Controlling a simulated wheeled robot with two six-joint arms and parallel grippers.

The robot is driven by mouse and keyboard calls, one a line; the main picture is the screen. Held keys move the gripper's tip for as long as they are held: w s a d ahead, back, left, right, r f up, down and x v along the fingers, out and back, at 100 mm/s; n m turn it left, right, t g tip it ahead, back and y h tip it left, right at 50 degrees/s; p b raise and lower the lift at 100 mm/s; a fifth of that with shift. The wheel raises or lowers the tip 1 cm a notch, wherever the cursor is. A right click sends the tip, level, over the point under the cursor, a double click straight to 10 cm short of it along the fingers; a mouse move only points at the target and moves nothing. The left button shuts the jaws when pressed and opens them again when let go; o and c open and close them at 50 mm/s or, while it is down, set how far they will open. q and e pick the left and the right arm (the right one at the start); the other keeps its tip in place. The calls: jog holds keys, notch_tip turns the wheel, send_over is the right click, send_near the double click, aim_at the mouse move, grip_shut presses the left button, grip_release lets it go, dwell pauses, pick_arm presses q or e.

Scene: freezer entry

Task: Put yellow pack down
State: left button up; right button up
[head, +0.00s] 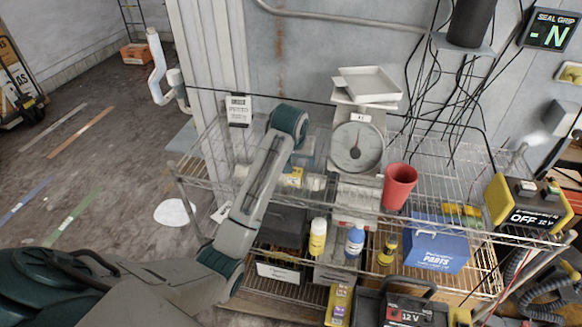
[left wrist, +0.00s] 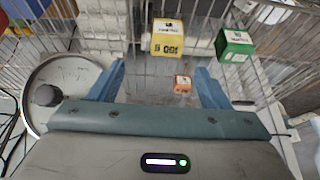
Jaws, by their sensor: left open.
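A yellow pack (left wrist: 168,40) with a white-and-dark label shows in the left wrist view, upright beyond my open fingers. A small yellow patch (head: 293,178), possibly the same pack, shows beside my arm in the head view. My left gripper (left wrist: 160,84) is open, its two blue fingers apart with nothing held between them. The yellow pack is past the fingertips and appears apart from them. In the head view my left arm reaches over the wire rack and hides part of it. My right gripper is not in view.
A green pack (left wrist: 235,46) stands right of the yellow one, and a small orange pack (left wrist: 183,83) shows between the fingers. The dial scale (head: 356,147), red cup (head: 399,186) and blue parts box (head: 436,243) are on the wire rack (head: 455,180).

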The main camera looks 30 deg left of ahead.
aim_at(295, 172)
pick_arm(q)
jog(key=x, duration=0.2)
jog(key=a+p+x, duration=0.1)
jog(key=x, duration=0.2)
jog(key=shift+s+f+p, duration=0.1)
jog(key=shift+p, duration=0.2)
jog(key=shift+f, duration=0.2)
jog(key=shift+d+f+p, duration=0.1)
jog(key=shift+f+p, duration=0.05)
jog(key=shift+p, duration=0.25)
jog(key=p+x, duration=0.2)
jog(key=x, duration=0.2)
jog(key=shift+f, duration=0.5)
jog(key=c, duration=1.2)
jog(key=shift+r, duration=0.2)
